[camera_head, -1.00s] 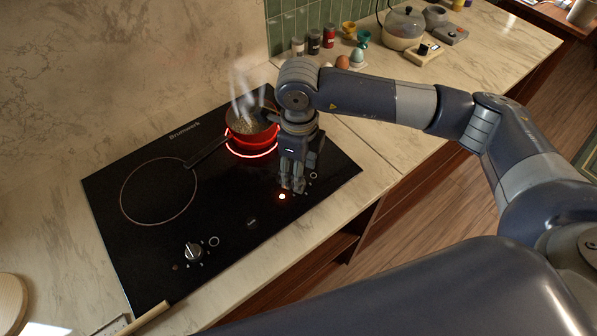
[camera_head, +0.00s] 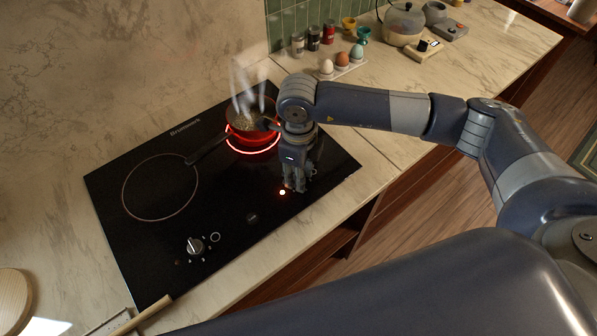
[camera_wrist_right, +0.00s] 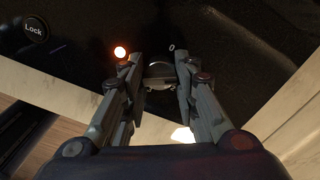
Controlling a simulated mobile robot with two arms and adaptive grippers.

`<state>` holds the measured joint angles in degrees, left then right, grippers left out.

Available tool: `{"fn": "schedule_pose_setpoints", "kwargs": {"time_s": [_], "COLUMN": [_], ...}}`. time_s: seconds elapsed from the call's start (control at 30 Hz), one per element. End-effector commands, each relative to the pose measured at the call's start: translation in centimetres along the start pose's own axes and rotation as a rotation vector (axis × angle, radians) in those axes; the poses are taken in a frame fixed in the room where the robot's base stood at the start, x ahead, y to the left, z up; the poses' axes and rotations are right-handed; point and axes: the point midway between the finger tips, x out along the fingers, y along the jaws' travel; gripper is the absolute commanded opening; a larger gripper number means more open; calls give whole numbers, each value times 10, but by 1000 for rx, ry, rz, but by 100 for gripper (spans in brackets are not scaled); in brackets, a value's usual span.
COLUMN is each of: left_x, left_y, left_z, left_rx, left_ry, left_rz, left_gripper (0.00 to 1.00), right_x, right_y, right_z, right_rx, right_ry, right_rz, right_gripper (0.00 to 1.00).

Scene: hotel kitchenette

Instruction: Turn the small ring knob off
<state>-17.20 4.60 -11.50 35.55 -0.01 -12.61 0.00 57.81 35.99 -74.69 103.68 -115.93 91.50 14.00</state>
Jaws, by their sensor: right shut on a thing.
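The small ring knob (camera_wrist_right: 159,74) sits between the fingers of my right gripper in the right wrist view. My right gripper (camera_head: 295,187) points down at the hob's front right and is shut on the knob. In the head view the gripper hides the knob. The small ring (camera_head: 256,151) glows red under a steaming saucepan (camera_head: 242,122). My left gripper is not in view.
The black hob (camera_head: 255,185) has an unlit large ring (camera_head: 160,187) and a second knob (camera_head: 195,245) at front left. A Lock button (camera_wrist_right: 34,29) is near the gripper. Eggs (camera_head: 342,59) stand behind my arm. The saucepan is close to my wrist.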

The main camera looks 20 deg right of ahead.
Motion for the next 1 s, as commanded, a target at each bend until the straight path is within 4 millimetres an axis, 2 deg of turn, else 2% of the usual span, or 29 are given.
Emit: {"fn": "schedule_pose_setpoints", "kwargs": {"time_s": [0.17, 0.37, 1.0], "left_x": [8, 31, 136], "left_y": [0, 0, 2], "left_z": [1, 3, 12], "left_rx": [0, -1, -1], "left_ry": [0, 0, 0], "left_rz": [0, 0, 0], "left_gripper": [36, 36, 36], "right_x": [2, 5, 7], "right_y": [0, -1, -1], "right_z": [0, 1, 1], "right_rx": [-30, -131, -709], "right_ry": [-2, -3, -3], "right_rz": [-2, -3, -5], "right_gripper": [4, 4, 4]}}
